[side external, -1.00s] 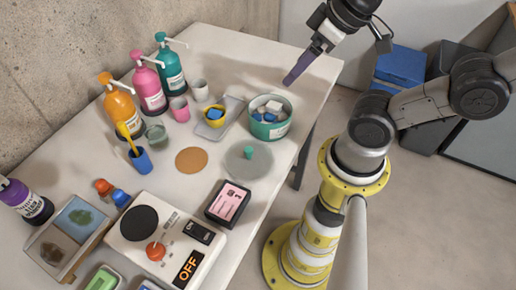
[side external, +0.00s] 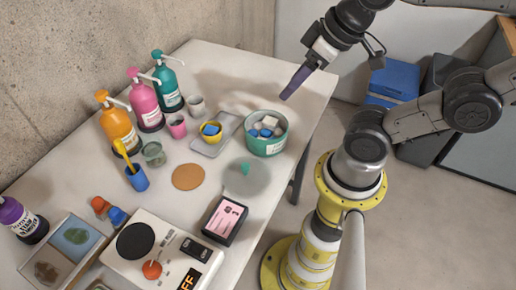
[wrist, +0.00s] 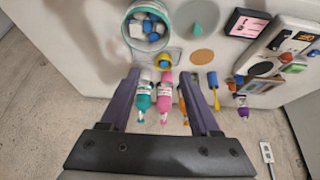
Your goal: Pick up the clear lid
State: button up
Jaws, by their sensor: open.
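The clear lid (side external: 238,184) is a flat see-through disc with a small teal knob (side external: 246,169). It lies on the white table near the edge on my arm's side, between the teal pot and the black-framed pink card. In the wrist view the lid (wrist: 187,22) is near the top, right of the pot. My gripper (side external: 288,95) is open and empty, high above the table by the pot's far side, apart from the lid. The wrist view shows both purple fingers (wrist: 160,76) spread, with pump bottles seen beyond them.
The teal pot (side external: 266,149) holds blue and white pieces. A cork disc (side external: 188,177), a grey tray with a yellow cup (side external: 211,139), and the pink card (side external: 225,219) surround the lid. Pump bottles (side external: 167,82) line the wall side. A switch box (side external: 180,235) stands in front.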

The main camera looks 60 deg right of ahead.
jog(key=n+g, duration=0.6)
jog(key=n, duration=1.2)
send_over(245, 166)
notch_tip(245, 166, down, 6)
notch_tip(245, 166, down, 13)
jog(key=shift+f, duration=0.1)
grip_shut()
dwell(0.4)
